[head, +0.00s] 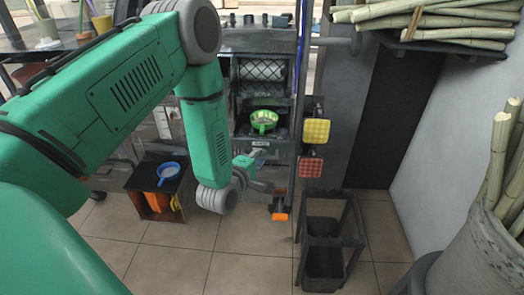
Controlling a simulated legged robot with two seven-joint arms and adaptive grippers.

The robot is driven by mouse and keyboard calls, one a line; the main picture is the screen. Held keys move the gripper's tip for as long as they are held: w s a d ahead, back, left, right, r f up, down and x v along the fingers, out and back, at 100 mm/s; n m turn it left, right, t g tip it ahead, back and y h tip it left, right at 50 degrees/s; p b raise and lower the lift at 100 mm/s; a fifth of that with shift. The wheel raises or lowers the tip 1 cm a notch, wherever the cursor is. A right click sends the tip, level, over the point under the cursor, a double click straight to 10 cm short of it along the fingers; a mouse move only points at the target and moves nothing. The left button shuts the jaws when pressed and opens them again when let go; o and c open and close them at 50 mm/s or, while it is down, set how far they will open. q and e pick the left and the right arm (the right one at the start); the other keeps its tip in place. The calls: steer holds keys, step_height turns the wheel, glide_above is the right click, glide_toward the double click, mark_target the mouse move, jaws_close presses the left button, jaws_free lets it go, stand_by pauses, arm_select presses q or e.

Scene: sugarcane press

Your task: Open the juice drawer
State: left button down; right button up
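The dark sugarcane press (262,42) stands at the back centre. A green bowl-like strainer (263,121) sits in its opening, with a dark drawer-like front (255,143) just below. I cannot tell from this view how far that front is pulled out. My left arm comes in from the left and bends down, and my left gripper (264,187) is small and low in front of the press, below the strainer. Its fingers are too small and partly hidden to tell whether they are open or touch anything. My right gripper is not in view.
A yellow pad (316,130) and a red pad (311,164) are on the press's right side. An open black stand (328,240) is at lower right. Cane bundles fill the right.

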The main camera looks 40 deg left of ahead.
arm_select(q)
steer(key=shift+s+f, duration=0.15)
steer(key=shift+s, duration=0.05)
steer(key=c, duration=1.6)
jaws_free()
steer(key=shift+s, duration=0.15)
steer(key=v, duration=1.1)
steer(key=shift+s, duration=0.25)
steer(key=shift+d, duration=0.1)
